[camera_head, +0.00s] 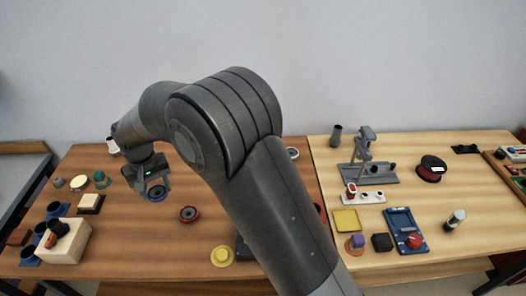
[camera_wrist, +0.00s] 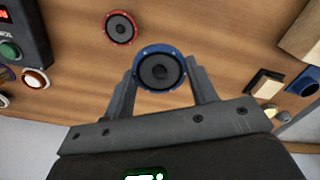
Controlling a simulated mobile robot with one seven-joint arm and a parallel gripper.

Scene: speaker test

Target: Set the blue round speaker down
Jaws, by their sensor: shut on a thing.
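The blue round speaker (camera_wrist: 141,67) has a blue rim and a dark cone and sits between my two fingers in the wrist view. My gripper (camera_wrist: 160,82) is shut on it, with one finger at each side of the rim. In the head view my gripper (camera_head: 156,184) is over the left part of the wooden table, and the blue speaker (camera_head: 157,193) shows under it. The picture does not clearly tell how high the speaker is above the table.
A red round speaker (camera_head: 188,214) lies just right of my gripper and also shows in the wrist view (camera_wrist: 120,28). A yellow round part (camera_head: 222,256) lies nearer the front edge. A wooden block (camera_head: 64,241) stands at front left. Bare tabletop (camera_head: 150,235) lies between.

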